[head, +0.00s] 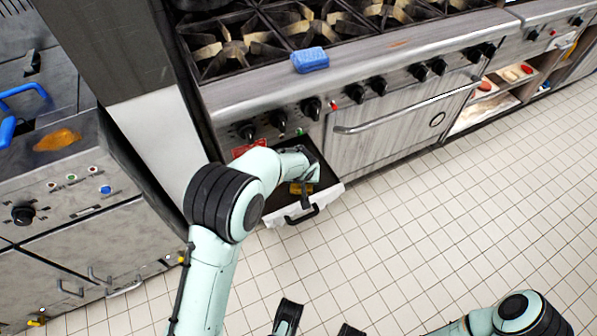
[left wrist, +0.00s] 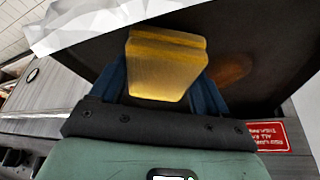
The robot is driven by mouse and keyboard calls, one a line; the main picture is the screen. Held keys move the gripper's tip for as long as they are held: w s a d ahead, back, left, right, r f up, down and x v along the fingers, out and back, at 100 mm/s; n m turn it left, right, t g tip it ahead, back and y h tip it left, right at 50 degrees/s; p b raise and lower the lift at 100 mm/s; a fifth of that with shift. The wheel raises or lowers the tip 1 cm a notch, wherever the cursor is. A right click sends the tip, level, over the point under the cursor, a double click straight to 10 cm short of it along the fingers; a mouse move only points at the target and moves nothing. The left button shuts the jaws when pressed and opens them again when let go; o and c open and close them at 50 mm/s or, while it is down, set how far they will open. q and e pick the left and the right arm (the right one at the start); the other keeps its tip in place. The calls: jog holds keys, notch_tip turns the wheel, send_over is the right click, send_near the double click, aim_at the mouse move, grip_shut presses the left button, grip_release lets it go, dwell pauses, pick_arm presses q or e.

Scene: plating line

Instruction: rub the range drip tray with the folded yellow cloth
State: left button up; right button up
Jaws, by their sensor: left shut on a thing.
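The range drip tray (head: 330,178) is pulled out below the range's left knobs, with a dark inside and a pale front with a black handle. My left gripper (head: 302,181) is inside the tray's outline, shut on the folded yellow cloth (head: 301,188). In the left wrist view the cloth (left wrist: 165,62) sits between the blue fingers, over the dark tray floor (left wrist: 270,50). A brown stain (left wrist: 232,70) shows on that floor beside the cloth. I cannot tell whether the cloth touches the floor. My right gripper (head: 318,325) is open and empty at the bottom edge, far from the tray.
A blue sponge (head: 310,60) lies on the range's front ledge. The oven door handle (head: 405,105) sticks out right of the tray. A steel unit with an orange stain (head: 58,139) and a blue handle stands at left. The tiled floor (head: 450,220) at right is clear.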

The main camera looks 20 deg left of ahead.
aim_at(308, 191)
pick_arm(q)
jog(key=shift+s+d+f+p, duration=0.15)
jog(key=shift+s+d+p, duration=0.15)
jog(key=shift+s+d, duration=0.55)
jog(key=shift+s+d+f+p, duration=0.15)
jog(key=shift+s+d+p, duration=0.1)
jog(key=shift+s+d, duration=0.6)
jog(key=shift+w, duration=0.1)
pick_arm(e)
jog(key=shift+s+d+f+m, duration=0.3)
jog(key=shift+s+d+f, duration=0.15)
jog(key=shift+s+d, duration=0.15)
pick_arm(q)
jog(key=shift+r, duration=0.15)
pick_arm(e)
jog(key=shift+r, duration=0.1)
pick_arm(q)
notch_tip(308, 191, up, 5)
jog(key=p, duration=0.3)
jog(key=shift+w+r+p, duration=0.1)
jog(key=shift+p, duration=0.25)
jog(key=shift+r+p, duration=0.4)
jog(key=shift+r, duration=0.15)
pick_arm(e)
jog(key=shift+w+a+r, duration=0.1)
jog(key=shift+w+r, duration=0.05)
jog(key=shift+r, duration=1.1)
jog(key=shift+w+a+r, duration=0.1)
jog(key=shift+r, duration=1.1)
jog(key=shift+r, duration=0.1)
